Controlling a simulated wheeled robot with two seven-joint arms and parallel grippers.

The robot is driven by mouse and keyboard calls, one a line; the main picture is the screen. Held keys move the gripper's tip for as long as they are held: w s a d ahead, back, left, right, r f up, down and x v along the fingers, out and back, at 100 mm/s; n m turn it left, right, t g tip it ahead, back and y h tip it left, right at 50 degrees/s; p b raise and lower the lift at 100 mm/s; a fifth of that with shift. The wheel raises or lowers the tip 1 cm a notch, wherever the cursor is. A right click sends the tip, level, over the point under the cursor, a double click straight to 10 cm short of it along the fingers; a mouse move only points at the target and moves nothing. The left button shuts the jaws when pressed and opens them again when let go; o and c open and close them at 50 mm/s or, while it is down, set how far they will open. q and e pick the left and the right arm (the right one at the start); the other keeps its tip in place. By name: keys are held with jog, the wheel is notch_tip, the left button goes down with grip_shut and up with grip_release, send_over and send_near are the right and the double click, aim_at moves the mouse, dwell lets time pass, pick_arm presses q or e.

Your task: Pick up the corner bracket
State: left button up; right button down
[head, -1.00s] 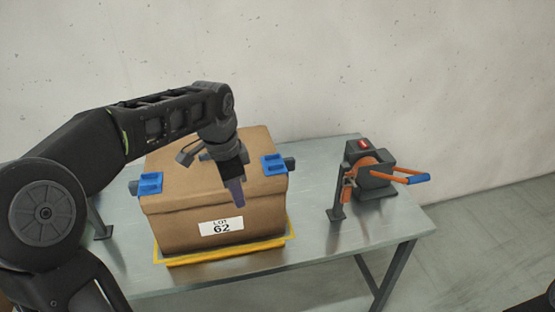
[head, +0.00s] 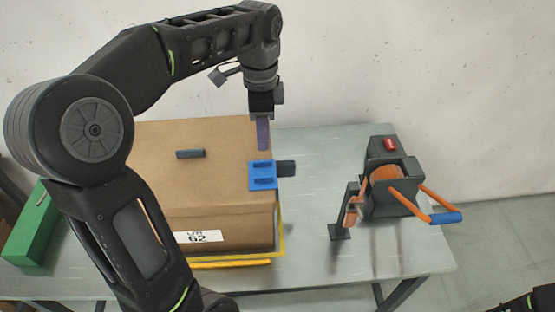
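A blue corner bracket (head: 262,176) sits at the right front top edge of the brown cardboard box (head: 225,222), with a dark grey block on its right side. My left gripper (head: 263,135) points down just above and behind the bracket, with no clear contact. Its purplish fingers overlap in this view, so their opening does not show. Nothing is seen hanging from them. My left arm covers the left part of the box, and the second blue bracket seen earlier is hidden now. My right gripper is out of view.
A dark grey piece (head: 190,153) lies on the box top. A yellow-edged base (head: 232,263) lies under the box. A strapping tool with orange handles (head: 395,180) stands at the table's right. A green case (head: 33,228) is at the left. Bare table (head: 310,150) lies between box and tool.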

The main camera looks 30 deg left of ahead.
aim_at(262, 161)
pick_arm(q)
jog(key=shift+s+r, duration=0.1)
jog(key=shift+s, duration=0.2)
jog(key=shift+w+f, duration=0.1)
jog(key=shift+f, duration=1.25)
jog(key=shift+f+p, duration=0.2)
jog(key=shift+p, duration=0.1)
notch_tip(262, 161, down, 5)
jog(key=shift+a+r+p, duration=0.1)
jog(key=shift+p, duration=0.55)
grip_shut()
